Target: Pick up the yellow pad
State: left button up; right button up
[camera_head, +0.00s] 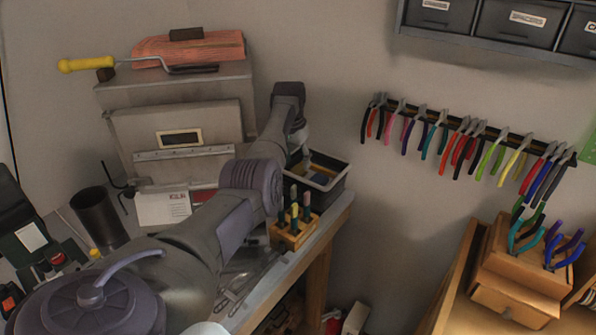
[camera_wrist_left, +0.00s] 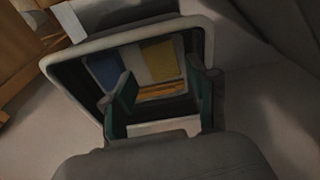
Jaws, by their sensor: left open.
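The yellow pad (camera_wrist_left: 159,58) lies inside a dark bin with a pale rim (camera_wrist_left: 120,38) in the left wrist view. It is on the right side of the bin, beside a pale strip, with a blue pad (camera_wrist_left: 102,70) to the left. My left gripper (camera_wrist_left: 163,84) is open and empty, its two greenish fingers pointing into the bin, apart from the yellow pad as far as I can tell. In the head view the gripper (camera_head: 301,152) is over the bin (camera_head: 338,181), partly hidden by my arm. My right gripper is not in view.
A wooden block with several upright tools (camera_head: 291,234) stands at the bench edge near the bin. A grey metal box (camera_head: 178,135) stands behind my arm. Pliers (camera_head: 463,143) hang on the wall at right. Open space lies right of the bench.

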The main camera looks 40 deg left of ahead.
aim_at(298, 170)
pick_arm(q)
jog(key=shift+w+a+f, duration=0.1)
jog(key=shift+w+f, duration=0.1)
jog(key=shift+f, duration=0.75)
jog(key=shift+w+a+f, duration=0.1)
jog(key=shift+w+f, duration=0.05)
jog(key=shift+f, duration=0.75)
jog(key=shift+d, duration=0.1)
jog(key=c, duration=0.6)
jog(key=shift+o, duration=0.2)
jog(key=shift+r, duration=0.15)
